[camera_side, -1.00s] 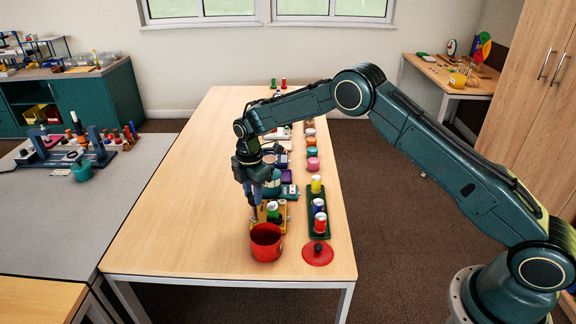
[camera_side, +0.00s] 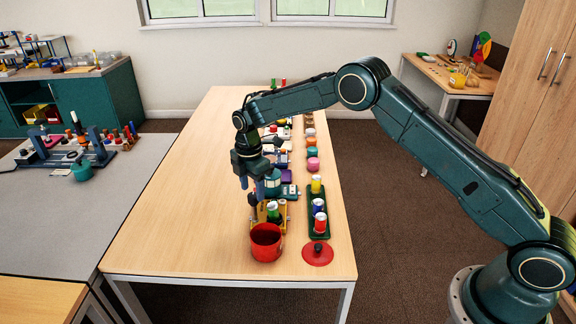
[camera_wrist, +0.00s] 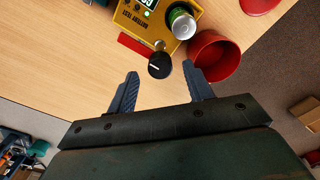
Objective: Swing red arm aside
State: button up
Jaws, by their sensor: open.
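A yellow battery tester (camera_wrist: 155,18) stands on the table and also shows in the side view (camera_side: 283,212). It carries a green display and a round cell (camera_wrist: 181,23). The red arm (camera_wrist: 135,43) sticks out along its near edge in the wrist view, and a black knob (camera_wrist: 159,66) stands beside it. My gripper (camera_wrist: 159,82) is open, with the knob between and just beyond its blue fingertips, apart from them as far as I can tell. In the side view my gripper (camera_side: 256,195) hangs just behind the tester. The red arm is hard to make out there.
A red pot (camera_wrist: 214,56) stands close to the right fingertip; its red lid (camera_side: 318,254) lies to the right in the side view. A green rack of cans (camera_side: 319,228) stands beside the tester. The table's left half is clear.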

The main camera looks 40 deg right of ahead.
aim_at(253, 195)
notch_tip(253, 195, up, 12)
dwell(0.5)
dwell(0.3)
jog(key=s+d+r+m+t, duration=0.1)
jog(key=s+d+r+m, duration=0.1)
jog(key=s+r+m, duration=0.55)
jog(key=s+d+r+m+t, duration=0.2)
jog(key=s+d+r, duration=0.1)
jog(key=s+r, duration=0.8)
jog(key=s+d+f+m+t, duration=0.1)
jog(key=s+m, duration=0.3)
jog(key=s, duration=0.8)
jog(key=s+d+f+m+t, duration=0.1)
jog(key=s+f+m, duration=0.2)
jog(key=s, duration=0.8)
jog(key=shift+s+f+m+t, duration=0.2)
jog(key=shift+s+m+t, duration=0.15)
jog(key=shift+m, duration=0.5)
